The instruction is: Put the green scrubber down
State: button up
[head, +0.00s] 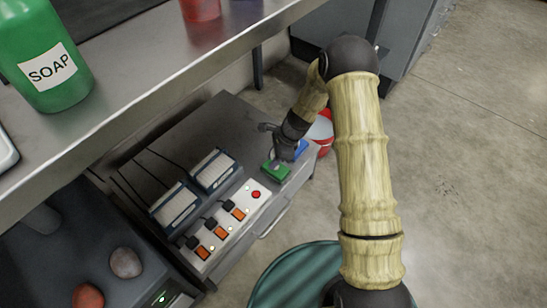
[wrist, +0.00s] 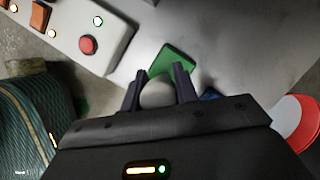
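The green scrubber (head: 276,171) is at the far right end of the low grey cabinet top, just beyond the power strip. In the wrist view its green block (wrist: 173,58) shows past my fingertips, and a pale round knob sits between the fingers. My gripper (wrist: 160,84) has one finger against each side of that knob, so it appears shut on the scrubber. In the head view my gripper (head: 283,155) is low over the cabinet's end. I cannot tell whether the scrubber touches the surface.
A power strip (head: 224,238) with orange switches and a red button lies beside the scrubber. A blue object (head: 301,149) is close on the other side. Two boxed devices (head: 213,169) stand behind the strip. A red-and-white round thing (wrist: 301,118) is past the cabinet edge. A shelf with a soap bottle (head: 47,60) overhangs.

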jog(key=o, duration=0.4)
jog(key=shift+o, duration=0.2)
jog(key=p+v, duration=0.5)
jog(key=v, duration=0.7)
jog(key=shift+r, duration=0.2)
